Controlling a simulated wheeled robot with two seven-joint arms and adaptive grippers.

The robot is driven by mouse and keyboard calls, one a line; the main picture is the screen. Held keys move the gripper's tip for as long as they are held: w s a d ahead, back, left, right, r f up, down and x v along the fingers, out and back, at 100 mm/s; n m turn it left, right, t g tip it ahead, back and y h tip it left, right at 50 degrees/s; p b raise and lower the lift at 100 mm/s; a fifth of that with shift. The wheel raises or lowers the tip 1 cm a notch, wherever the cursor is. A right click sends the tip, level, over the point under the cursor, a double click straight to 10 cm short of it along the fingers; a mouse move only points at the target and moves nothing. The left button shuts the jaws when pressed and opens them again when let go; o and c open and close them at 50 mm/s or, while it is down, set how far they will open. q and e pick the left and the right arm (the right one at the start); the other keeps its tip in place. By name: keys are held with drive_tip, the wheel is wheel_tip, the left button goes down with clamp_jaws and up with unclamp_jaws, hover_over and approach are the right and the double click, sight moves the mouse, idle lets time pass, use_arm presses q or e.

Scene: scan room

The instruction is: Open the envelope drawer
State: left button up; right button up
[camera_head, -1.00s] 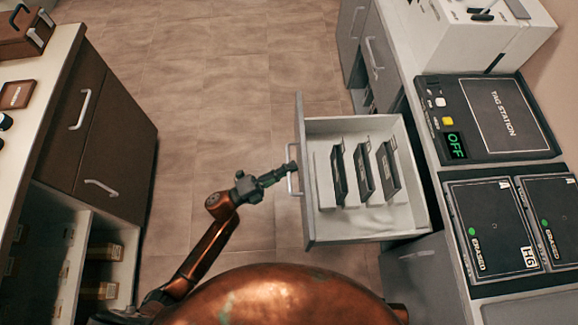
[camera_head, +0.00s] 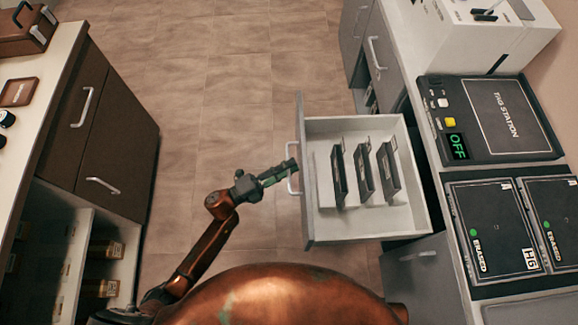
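The drawer (camera_head: 412,222) in the right-hand cabinet stands pulled well out over the aisle. It is light grey inside, and three dark, thin, upright envelope-like items (camera_head: 365,173) stand in it. Its front panel (camera_head: 304,175) faces left and carries a pale bar handle (camera_head: 291,182). My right gripper is out of view.
A tag station (camera_head: 497,118) reading OFF and dark panels marked ERASED (camera_head: 492,228) lie on the right counter. A white box (camera_head: 478,35) stands behind them. A brown cabinet (camera_head: 100,130) lines the left side. The tiled floor (camera_head: 225,90) between is clear.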

use_arm(q)
drive_tip(key=v, duration=1.2)
idle(0.3)
